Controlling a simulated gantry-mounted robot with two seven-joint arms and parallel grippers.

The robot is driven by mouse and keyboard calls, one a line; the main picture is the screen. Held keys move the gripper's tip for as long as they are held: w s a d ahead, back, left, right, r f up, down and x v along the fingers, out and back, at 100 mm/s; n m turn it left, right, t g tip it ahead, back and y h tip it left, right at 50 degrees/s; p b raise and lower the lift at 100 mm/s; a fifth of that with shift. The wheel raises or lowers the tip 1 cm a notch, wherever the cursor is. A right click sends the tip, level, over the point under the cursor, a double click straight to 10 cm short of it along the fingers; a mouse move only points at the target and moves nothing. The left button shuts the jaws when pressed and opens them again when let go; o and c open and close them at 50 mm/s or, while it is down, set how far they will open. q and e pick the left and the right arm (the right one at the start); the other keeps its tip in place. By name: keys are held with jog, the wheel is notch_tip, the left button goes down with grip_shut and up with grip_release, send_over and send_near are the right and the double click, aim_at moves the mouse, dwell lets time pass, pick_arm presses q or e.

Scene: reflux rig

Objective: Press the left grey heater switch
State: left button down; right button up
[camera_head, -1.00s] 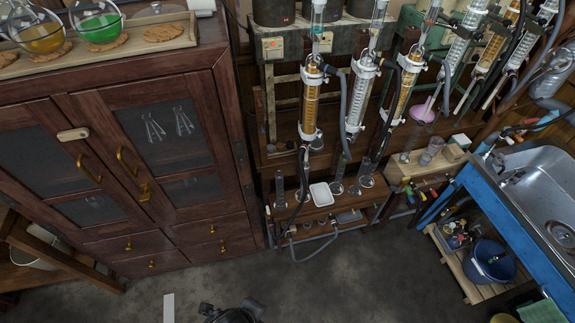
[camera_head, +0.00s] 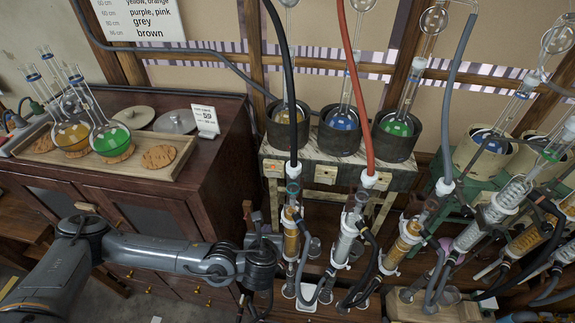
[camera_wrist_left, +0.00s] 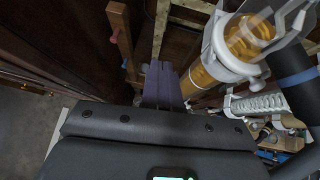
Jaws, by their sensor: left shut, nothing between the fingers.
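The left dark grey heater (camera_head: 288,128) stands at the left end of a worn bench, with a flask of yellow liquid in it. Its small pale switch panel (camera_head: 273,168) is on the bench's front face below it. My left gripper (camera_head: 258,220) is in front of and below that panel, apart from it, beside the leftmost condenser. In the left wrist view its fingers (camera_wrist_left: 163,82) are shut and empty. The switch cannot be made out in the left wrist view. My right gripper is not in view.
Condensers with orange liquid, the leftmost (camera_head: 291,238) close right of my gripper, stand before the bench; one is near the fingers in the left wrist view (camera_wrist_left: 240,48). Black and red hoses (camera_head: 361,100) hang in front. A wooden cabinet (camera_head: 225,150) stands left.

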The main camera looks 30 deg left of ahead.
pick_arm(q)
notch_tip(320, 180, up, 9)
jog(key=w+a+t+p, duration=0.1)
jog(key=w+a+p, duration=0.1)
jog(key=w, duration=0.1)
jog(key=shift+a+n+y, duration=0.3)
jog(key=shift+y, duration=0.1)
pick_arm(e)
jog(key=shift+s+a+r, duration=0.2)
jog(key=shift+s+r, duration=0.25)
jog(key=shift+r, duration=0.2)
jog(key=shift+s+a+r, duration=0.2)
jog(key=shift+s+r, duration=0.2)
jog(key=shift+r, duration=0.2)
pick_arm(q)
jog(key=p, duration=0.2)
send_near(270, 175)
notch_tip(270, 175, down, 3)
jog(key=a, duration=0.1)
jog(key=w, duration=0.1)
jog(key=w+a+p, duration=0.1)
jog(key=w, duration=0.1)
jog(key=shift+w+a+p, duration=0.25)
jog(key=shift+a+p, duration=0.1)
jog(key=shift+w+a+f, duration=0.1)
jog(key=shift+w+a, duration=0.2)
jog(key=shift+w, duration=0.1)
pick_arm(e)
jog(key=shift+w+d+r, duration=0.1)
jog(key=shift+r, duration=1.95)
